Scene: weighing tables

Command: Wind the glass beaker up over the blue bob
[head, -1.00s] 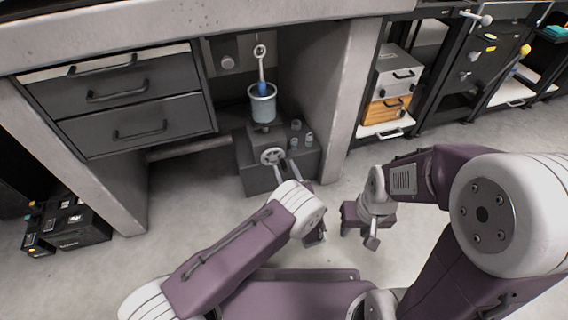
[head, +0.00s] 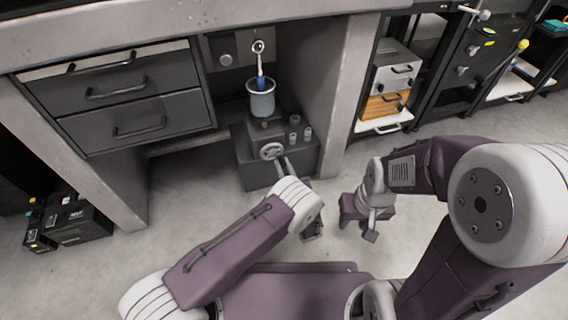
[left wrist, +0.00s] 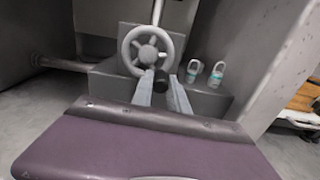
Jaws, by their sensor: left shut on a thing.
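The glass beaker (head: 262,104) stands upright on top of a dark jack under the bench. The blue bob (head: 261,83) hangs on a pale rod from a ring; its lower end is at the beaker's mouth, and how deep it reaches is hard to tell. The jack's spoked handwheel (head: 271,151) faces me, and it also shows in the left wrist view (left wrist: 151,50). My left gripper (left wrist: 162,84) is shut on the wheel's dark crank handle (left wrist: 175,98). My right gripper (head: 364,222) hangs empty above the floor; its jaw opening is unclear.
Small weights (head: 307,134) stand on the dark base right of the wheel. Drawers (head: 140,105) are at left and a bench leg (head: 348,90) at right. A shelf unit with an orange-fronted box (head: 384,106) stands further right. The floor in front is clear.

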